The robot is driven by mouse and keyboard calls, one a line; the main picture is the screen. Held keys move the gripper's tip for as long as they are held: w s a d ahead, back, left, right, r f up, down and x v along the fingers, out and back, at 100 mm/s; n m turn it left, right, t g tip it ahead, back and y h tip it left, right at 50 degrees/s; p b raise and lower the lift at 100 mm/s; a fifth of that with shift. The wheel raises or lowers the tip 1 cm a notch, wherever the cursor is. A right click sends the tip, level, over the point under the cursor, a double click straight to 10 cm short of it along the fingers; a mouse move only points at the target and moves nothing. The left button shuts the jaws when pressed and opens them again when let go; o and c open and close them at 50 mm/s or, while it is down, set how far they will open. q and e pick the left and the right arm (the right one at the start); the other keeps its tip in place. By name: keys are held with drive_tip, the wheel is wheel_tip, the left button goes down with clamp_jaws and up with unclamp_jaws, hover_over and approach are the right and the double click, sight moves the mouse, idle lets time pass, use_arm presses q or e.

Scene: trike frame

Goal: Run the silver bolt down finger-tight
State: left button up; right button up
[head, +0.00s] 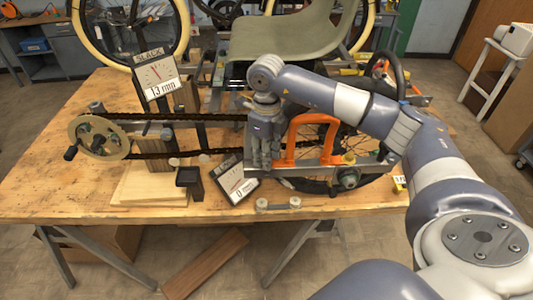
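My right arm reaches in from the right, and my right gripper (260,165) points down at the middle of the bench, beside the orange bracket (297,138) and over the grey bar of the trike frame (315,164). Its fingers look close together, but whether they are shut or hold anything is unclear. I cannot pick out the silver bolt for certain; it may be hidden by the fingers. A round metal fitting (348,178) sits at the right end of the bar, on the wheel (380,187). My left gripper is out of view.
A chain (175,155) runs from the chainring (95,138) toward the wheel. A "SLACK 13 mm" gauge (157,75) stands behind it. A second dial gauge (235,182) leans near my gripper. The bench's (50,195) left front is clear.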

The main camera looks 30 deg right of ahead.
drive_tip(key=n, duration=0.6)
drive_tip(key=shift+n, duration=0.3)
drive_tip(key=c, duration=0.6)
drive_tip(key=m, duration=0.5)
drive_tip(key=shift+m, duration=0.4)
drive_tip(key=o, duration=0.4)
drive_tip(key=shift+m, duration=0.4)
drive_tip(key=o, duration=0.5)
